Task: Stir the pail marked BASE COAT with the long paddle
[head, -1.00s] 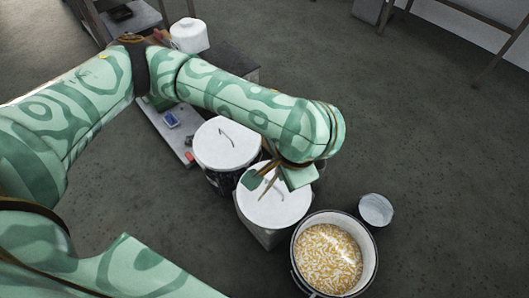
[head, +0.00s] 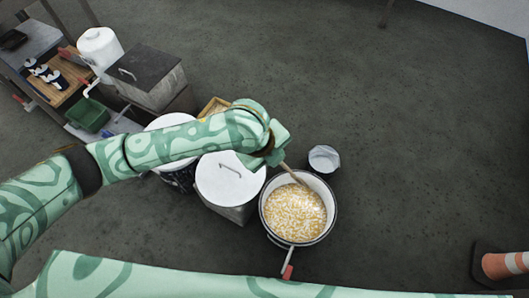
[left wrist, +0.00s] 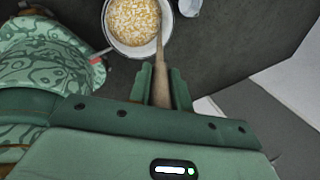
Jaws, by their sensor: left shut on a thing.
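My left gripper (head: 276,156) is shut on the wooden paddle (head: 292,174) just beyond the upper left rim of an open pail (head: 333,222). The paddle slants down over the rim, and its lower end meets the pale yellow and white, grainy-looking contents (head: 295,213). How deep it goes is hidden. In the left wrist view the paddle's shaft (left wrist: 160,75) runs from between the fingers (left wrist: 160,84) to the pail (left wrist: 110,35). No BASE COAT marking is readable on the pail. My right gripper is not in view.
A lidded white container (head: 225,190) stands close left of the pail, with another lidded pail (head: 170,122) behind my arm. A small grey-white tub (head: 323,158) stands behind the pail. A red-tipped handle (head: 288,270) sticks out in front. Floor to the right is clear up to an orange cone (head: 505,265).

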